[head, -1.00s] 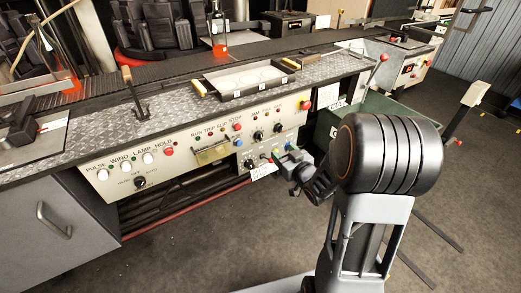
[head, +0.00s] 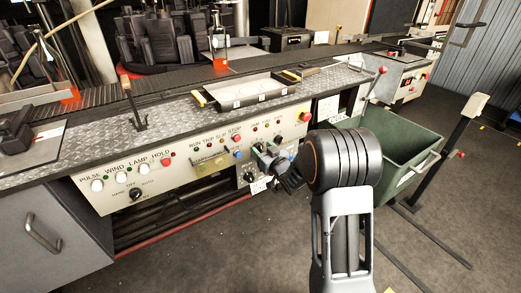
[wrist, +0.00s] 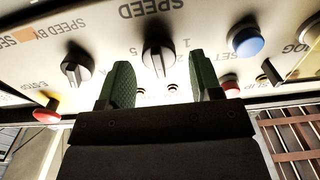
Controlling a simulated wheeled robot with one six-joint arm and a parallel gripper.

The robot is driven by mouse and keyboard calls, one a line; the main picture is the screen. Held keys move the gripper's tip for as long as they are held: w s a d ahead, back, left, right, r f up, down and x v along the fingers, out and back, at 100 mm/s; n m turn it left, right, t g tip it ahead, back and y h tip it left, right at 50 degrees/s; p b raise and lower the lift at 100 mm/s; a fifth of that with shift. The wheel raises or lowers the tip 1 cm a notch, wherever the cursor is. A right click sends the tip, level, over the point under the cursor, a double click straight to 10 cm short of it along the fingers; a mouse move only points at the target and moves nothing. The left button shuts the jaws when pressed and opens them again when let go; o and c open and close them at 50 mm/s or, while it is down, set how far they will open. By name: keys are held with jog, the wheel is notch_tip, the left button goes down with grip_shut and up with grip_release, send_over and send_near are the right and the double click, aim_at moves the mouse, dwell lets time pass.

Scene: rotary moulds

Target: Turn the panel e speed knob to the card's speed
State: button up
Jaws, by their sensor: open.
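In the wrist view the dark speed knob (wrist: 157,58) sits under the word SPEED, with digits such as 1, 2 and 5 around it. My gripper (wrist: 161,72) is open, its two green fingers apart on either side of the knob; I cannot tell whether they touch it. In the head view my gripper (head: 262,155) is at the right part of the cream control panel (head: 180,176) and hides the knobs behind it. A small white card (head: 261,186) hangs just below my gripper; its writing is too small to read.
In the wrist view another black knob (wrist: 76,68), a red button (wrist: 47,110) and a blue button (wrist: 245,41) are near the fingers. In the head view a tray (head: 250,92) lies on the bench above. A green bin (head: 400,140) stands to the right.

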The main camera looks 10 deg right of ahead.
jog(key=shift+w+a, duration=0.25)
jog(key=shift+w, duration=0.35)
jog(key=c, duration=0.9)
